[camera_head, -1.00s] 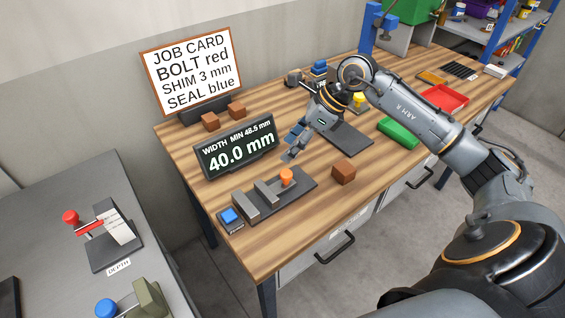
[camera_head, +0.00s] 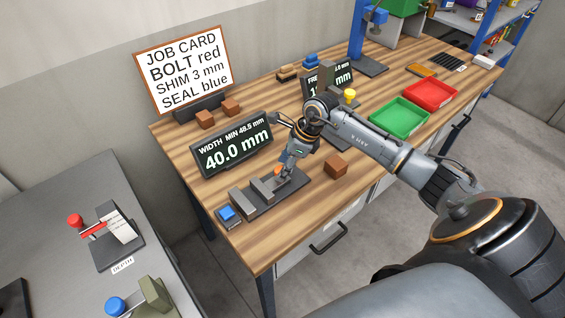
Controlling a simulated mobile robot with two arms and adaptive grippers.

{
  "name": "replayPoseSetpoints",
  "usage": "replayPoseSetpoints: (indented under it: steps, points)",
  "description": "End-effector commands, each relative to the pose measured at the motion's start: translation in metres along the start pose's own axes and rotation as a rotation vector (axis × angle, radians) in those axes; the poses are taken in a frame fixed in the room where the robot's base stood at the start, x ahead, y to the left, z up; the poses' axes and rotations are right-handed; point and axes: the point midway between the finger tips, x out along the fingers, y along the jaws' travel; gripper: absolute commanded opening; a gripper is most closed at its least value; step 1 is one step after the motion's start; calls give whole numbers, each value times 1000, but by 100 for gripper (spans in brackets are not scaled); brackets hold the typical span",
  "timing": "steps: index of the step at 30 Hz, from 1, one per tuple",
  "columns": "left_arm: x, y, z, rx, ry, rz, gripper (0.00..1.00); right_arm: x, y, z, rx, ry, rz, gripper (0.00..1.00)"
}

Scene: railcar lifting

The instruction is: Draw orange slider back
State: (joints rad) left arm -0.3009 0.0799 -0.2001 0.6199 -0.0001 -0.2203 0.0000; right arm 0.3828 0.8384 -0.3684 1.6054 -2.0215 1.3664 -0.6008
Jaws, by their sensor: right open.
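The orange slider knob (camera_head: 278,171) stands on a dark gauge base (camera_head: 296,184) with grey jaw blocks (camera_head: 262,188) at its left. My right gripper (camera_head: 282,172) is right at the knob, pointing down, its fingers open. The fingers partly hide the knob, and I cannot tell whether they touch it. A display (camera_head: 232,146) behind the gauge reads "WIDTH MIN 48.5 mm" and "40.0 mm". My left gripper is not in view.
A blue button (camera_head: 228,214) sits at the gauge's left end. A brown block (camera_head: 336,167) stands right of the gauge. Green (camera_head: 398,118) and red (camera_head: 432,95) trays lie farther right. A job card (camera_head: 184,69) stands behind. A grey bench (camera_head: 60,230) is at left.

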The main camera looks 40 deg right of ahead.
Motion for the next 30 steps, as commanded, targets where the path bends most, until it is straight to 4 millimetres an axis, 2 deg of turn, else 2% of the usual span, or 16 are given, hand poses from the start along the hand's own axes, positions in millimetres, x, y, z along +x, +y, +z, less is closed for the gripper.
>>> replayPoseSetpoints:
  steps: [4,12,20,26,30]
  points:
    - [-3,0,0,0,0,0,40,8,0,0,-1,0,0,55]
    - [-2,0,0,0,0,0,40,10,0,0,-1,0,0,55]
    - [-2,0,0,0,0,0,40,9,0,0,0,0,0,2]
    - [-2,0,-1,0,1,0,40,9,0,-1,0,0,0,0]
    - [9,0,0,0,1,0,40,10,-7,-8,0,2,-2,0]
